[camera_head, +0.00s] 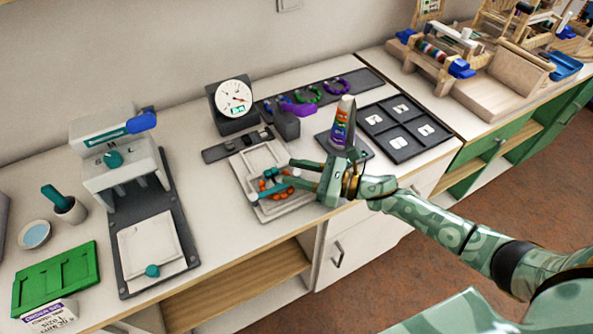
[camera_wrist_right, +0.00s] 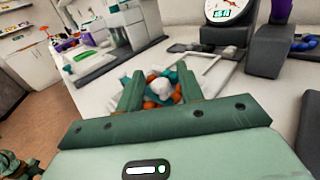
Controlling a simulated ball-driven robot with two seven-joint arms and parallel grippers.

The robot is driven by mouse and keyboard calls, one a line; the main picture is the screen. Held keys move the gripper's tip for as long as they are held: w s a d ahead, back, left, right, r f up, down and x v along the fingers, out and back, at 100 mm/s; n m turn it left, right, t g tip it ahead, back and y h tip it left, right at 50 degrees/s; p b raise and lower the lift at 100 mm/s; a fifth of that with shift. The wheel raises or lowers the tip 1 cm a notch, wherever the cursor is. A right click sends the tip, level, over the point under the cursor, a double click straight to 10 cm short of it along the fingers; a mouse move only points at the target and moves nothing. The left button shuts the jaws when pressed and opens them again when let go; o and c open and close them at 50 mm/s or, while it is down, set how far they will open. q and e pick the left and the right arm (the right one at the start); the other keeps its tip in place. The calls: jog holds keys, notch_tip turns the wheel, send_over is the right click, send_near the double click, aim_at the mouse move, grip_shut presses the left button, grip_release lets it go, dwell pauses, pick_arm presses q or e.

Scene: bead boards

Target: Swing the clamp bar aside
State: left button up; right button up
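A pale bead board (camera_head: 239,171) lies on the bench with orange and teal beads (camera_head: 267,186) on it. A teal bar-like piece (camera_head: 270,190) crosses the beads; I cannot tell for certain whether it is the clamp bar. My right gripper (camera_head: 291,172) reaches over the board's right side with its fingers apart. In the right wrist view, orange beads, a white rounded piece (camera_wrist_right: 161,86) and teal parts show between or just beyond the fingers (camera_wrist_right: 161,78). Contact is unclear. A thin pale bar (camera_wrist_right: 208,68) lies beyond the right finger. My left gripper is not in view.
A dial gauge (camera_head: 233,98) stands behind the board. A cone with coloured bands (camera_head: 343,122) and a dark tray with several squares (camera_head: 405,128) stand to the right. A white press-like stand (camera_head: 118,165) is at the left. Bare bench lies between stand and board.

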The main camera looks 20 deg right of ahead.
jog(key=shift+w+a, duration=0.1)
jog(key=shift+a, duration=0.05)
grip_shut()
